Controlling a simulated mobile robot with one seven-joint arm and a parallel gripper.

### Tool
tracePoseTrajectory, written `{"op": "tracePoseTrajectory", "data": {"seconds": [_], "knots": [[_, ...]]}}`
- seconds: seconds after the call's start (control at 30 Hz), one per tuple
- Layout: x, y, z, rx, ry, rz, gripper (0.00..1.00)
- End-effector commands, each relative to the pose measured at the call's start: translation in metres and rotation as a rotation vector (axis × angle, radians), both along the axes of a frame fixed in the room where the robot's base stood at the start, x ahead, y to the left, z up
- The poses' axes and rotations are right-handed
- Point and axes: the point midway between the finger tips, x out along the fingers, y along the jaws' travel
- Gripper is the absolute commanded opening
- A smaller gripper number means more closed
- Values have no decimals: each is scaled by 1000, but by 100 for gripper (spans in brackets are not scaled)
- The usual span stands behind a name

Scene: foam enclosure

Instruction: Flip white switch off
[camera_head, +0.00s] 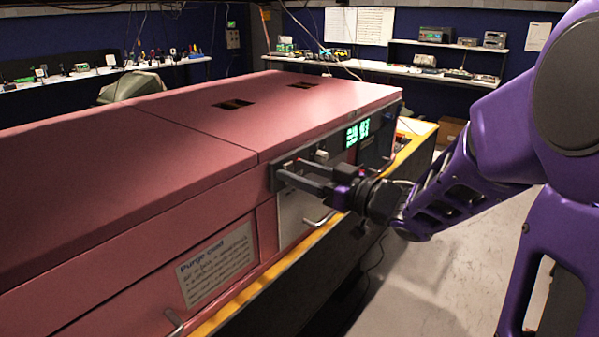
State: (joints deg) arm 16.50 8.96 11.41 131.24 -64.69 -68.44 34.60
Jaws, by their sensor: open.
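A small pale knob or switch (321,155) shows on the dark control panel on the front of the pink enclosure, just above my gripper; it looks like the white switch. Its on or off position is too small to tell. My gripper (287,170) is at the panel's left part, with its two dark fingers apart and nothing seen between them. The fingers cover part of the panel. I cannot tell whether they touch it.
The pink enclosure (190,115) fills the left and middle. A green lit display (357,132) is right of the switch. A metal handle (320,219) sticks out below my gripper. A yellow edge (275,270) runs along the front. Grey floor (435,290) is clear at right.

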Motion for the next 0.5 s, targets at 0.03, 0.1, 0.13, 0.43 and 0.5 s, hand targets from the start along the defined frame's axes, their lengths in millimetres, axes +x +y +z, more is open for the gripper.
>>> {"op": "tracePoseTrajectory", "data": {"seconds": [0.03, 0.1, 0.13, 0.43, 0.5], "knots": [[1, 1, 0, 0, 0, 0, 60], [1, 1, 0, 0, 0, 0, 60], [1, 1, 0, 0, 0, 0, 60], [1, 1, 0, 0, 0, 0, 29], [1, 1, 0, -1, -1, 0, 17]]}}
